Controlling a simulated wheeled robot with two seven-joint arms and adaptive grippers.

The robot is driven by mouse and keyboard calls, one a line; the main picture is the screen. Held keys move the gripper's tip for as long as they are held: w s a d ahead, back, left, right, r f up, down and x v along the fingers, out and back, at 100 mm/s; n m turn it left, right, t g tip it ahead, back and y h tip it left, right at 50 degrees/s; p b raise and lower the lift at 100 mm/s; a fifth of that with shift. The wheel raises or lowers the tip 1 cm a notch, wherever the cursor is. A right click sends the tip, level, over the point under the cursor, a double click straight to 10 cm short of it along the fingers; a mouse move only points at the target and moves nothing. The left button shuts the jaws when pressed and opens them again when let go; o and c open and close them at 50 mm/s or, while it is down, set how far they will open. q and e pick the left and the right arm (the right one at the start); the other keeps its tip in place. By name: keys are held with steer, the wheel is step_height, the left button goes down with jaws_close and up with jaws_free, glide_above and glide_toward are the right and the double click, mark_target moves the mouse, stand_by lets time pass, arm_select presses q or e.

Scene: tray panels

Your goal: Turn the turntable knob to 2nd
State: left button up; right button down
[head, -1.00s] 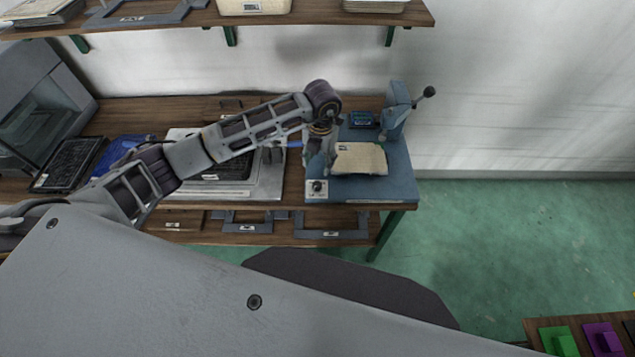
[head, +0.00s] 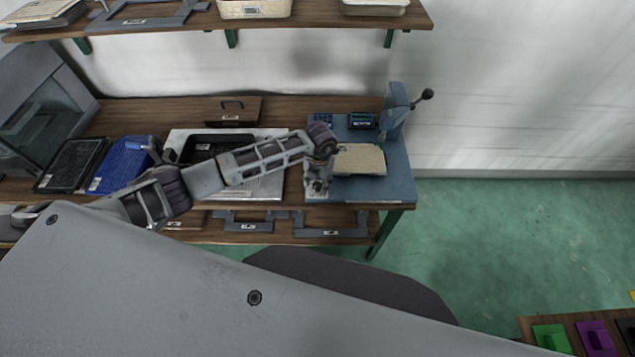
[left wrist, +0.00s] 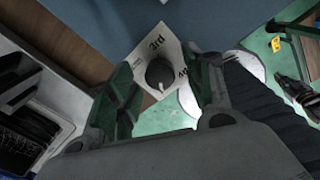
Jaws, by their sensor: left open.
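The turntable knob (left wrist: 158,74) is a round dark grey dial on a white plate (left wrist: 150,52) in the left wrist view. The plate reads "3rd" and, at its right, a partly hidden "4th"; I read no "2nd". A small light mark shows on the knob's lower edge. My left gripper (left wrist: 160,68) is open, with one green-grey finger on each side of the knob; I cannot tell if they touch it. In the head view my left gripper (head: 317,184) is over the plate at the blue machine's (head: 402,182) front left corner and hides the knob. My right gripper is out of view.
A cream slab (head: 360,160) lies on the machine, right of my gripper. A lever (head: 427,94) stands at its back right. A shelf (head: 300,12) hangs above.

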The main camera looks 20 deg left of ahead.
arm_select(q)
steer(key=shift+f, duration=0.45)
steer(key=shift+c, duration=0.4)
steer(key=c, duration=0.9)
